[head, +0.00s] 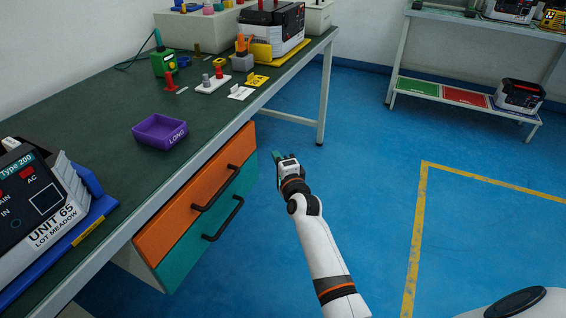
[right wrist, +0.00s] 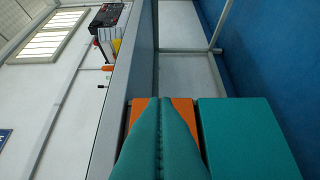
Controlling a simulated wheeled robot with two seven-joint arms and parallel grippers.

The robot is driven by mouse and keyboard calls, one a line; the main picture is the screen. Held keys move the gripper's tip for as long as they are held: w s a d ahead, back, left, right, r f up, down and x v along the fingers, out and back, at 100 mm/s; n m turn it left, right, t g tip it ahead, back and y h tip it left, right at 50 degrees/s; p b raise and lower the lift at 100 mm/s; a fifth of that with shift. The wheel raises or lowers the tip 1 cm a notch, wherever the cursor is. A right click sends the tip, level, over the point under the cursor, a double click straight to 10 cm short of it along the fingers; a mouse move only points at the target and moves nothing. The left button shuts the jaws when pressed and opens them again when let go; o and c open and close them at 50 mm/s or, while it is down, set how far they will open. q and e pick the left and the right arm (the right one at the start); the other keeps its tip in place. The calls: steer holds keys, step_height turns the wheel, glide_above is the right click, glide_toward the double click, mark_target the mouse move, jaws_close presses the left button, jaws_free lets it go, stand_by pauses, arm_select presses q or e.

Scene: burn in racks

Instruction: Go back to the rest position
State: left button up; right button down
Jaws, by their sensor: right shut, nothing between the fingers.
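My right gripper (head: 278,157) is held out over the blue floor, to the right of the workbench's drawers, clear of the bench in the picture. Its teal fingers (right wrist: 158,104) are shut with nothing between them, as the right wrist view shows. My left gripper is in neither view.
The workbench (head: 110,108) holds Unit 65 (head: 40,200) on a blue tray, a purple bin (head: 160,131) marked LONG, and small parts. Its orange drawer (head: 198,200) and teal drawer (head: 226,222) have black handles. A shelf rack (head: 402,60) stands at the back right. Open floor (head: 370,190) lies right of my arm.

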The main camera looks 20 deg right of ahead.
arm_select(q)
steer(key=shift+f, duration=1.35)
arm_select(e)
steer(key=shift+s+a, duration=0.1)
steer(key=shift+s, duration=1.6)
